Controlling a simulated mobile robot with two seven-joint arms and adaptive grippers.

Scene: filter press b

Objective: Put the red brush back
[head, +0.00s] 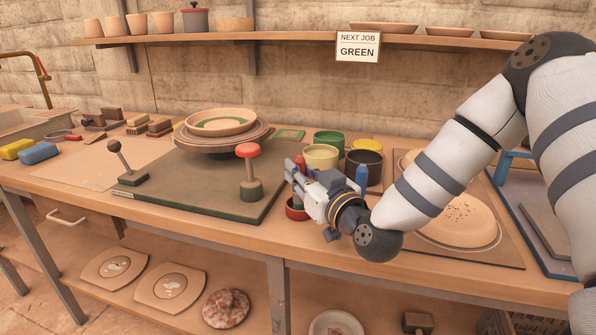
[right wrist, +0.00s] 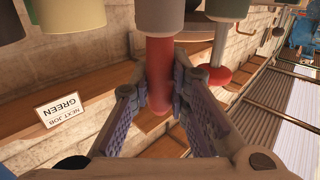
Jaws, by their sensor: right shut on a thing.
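The red brush (head: 300,162) shows as a red handle, upright between the fingers of my right gripper (head: 300,178). The right wrist view also shows the red handle (right wrist: 159,75) with both fingers of the right gripper (right wrist: 160,95) closed on it. A small red pot (head: 297,211) stands directly below the gripper on the bench. My left gripper is not in view.
A red-knobbed lever (head: 248,155) stands close left of the gripper. Green (head: 328,141), cream (head: 320,157) and black (head: 352,165) pots stand behind it, with a blue brush (head: 362,176) to the right. A sign (head: 358,47) reads "NEXT JOB GREEN".

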